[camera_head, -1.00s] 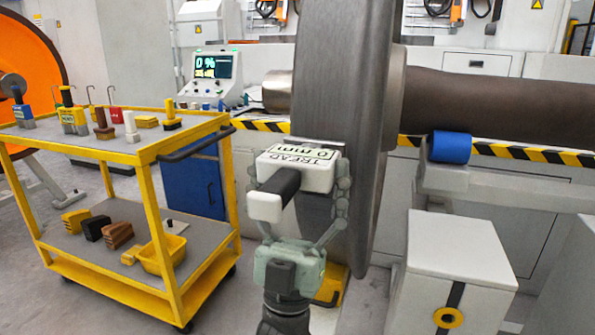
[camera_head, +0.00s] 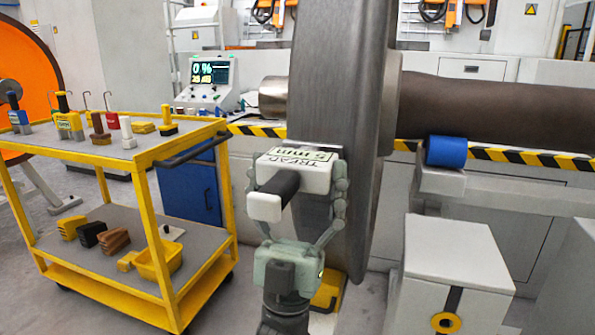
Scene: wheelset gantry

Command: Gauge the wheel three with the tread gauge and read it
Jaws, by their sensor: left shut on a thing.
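The tread gauge (camera_head: 318,176) is a white block with a black grip and a white end knob. Its display shows TREAD, upside down in view, and what looks like 5 mm. My left gripper (camera_head: 300,203) is shut on the gauge, its fingers on either side. The gauge is up against the tread of a large grey steel wheel (camera_head: 335,80), at the wheel's near face; exact contact is hard to tell. Whether this is wheel three is not marked in view. My right gripper is out of view.
A brown axle (camera_head: 500,106) runs right from the wheel, above a blue roller (camera_head: 447,152). A white cabinet (camera_head: 455,255) stands at lower right. A yellow two-shelf trolley (camera_head: 142,158) with tools stands left. A console screen (camera_head: 210,72) stands behind.

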